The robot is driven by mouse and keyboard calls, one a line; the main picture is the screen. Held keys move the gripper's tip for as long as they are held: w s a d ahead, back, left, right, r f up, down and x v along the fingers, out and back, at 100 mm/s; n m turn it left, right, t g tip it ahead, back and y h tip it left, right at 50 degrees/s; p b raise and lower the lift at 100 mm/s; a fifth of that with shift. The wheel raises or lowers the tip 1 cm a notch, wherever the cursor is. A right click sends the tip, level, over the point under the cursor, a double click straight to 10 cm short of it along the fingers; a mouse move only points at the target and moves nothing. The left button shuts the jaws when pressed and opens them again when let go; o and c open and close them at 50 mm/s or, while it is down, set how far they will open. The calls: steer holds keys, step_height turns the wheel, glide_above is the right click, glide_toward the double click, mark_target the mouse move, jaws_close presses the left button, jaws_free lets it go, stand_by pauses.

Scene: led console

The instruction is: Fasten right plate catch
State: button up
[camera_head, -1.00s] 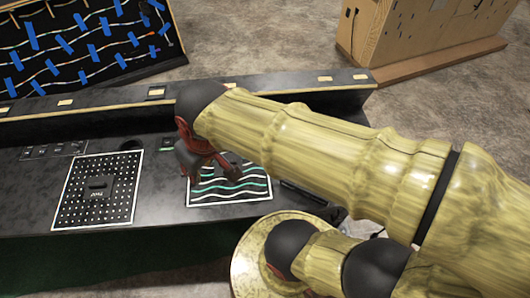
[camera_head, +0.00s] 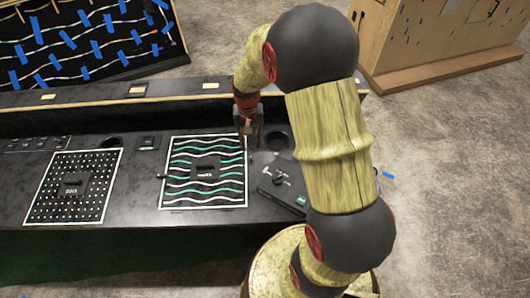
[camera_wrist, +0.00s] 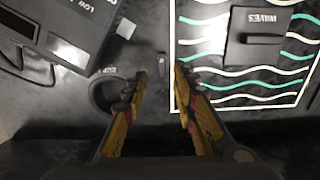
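The right plate (camera_head: 184,192) is a white-bordered panel with white and green wavy lines and a dark block in its middle; it lies on the black console. In the wrist view the plate (camera_wrist: 240,84) appears at right, its block reading WAVES. A small dark piece, perhaps the catch (camera_wrist: 162,58), lies just off the plate's edge, ahead of my fingertips. Another small dark piece (camera_head: 162,176) is at the plate's left edge in the head view. My gripper (camera_head: 248,138) is low over the plate's right edge; its fingers (camera_wrist: 161,69) are apart, with nothing visibly held.
A dark box with knobs (camera_head: 283,186) stands right of the plate, close to my gripper. A round hole (camera_wrist: 104,96) is beside the fingers. The dotted plate (camera_head: 72,187) lies at left. A raised console ledge (camera_head: 110,95) runs behind.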

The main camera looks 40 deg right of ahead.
mark_target(251, 157)
steer(key=f+b, duration=0.2)
steer(key=f, duration=0.6)
steer(key=shift+a+b, duration=0.2)
steer(key=shift+b, duration=0.1)
steer(key=c, duration=0.3)
steer(key=c, duration=0.4)
jaws_close()
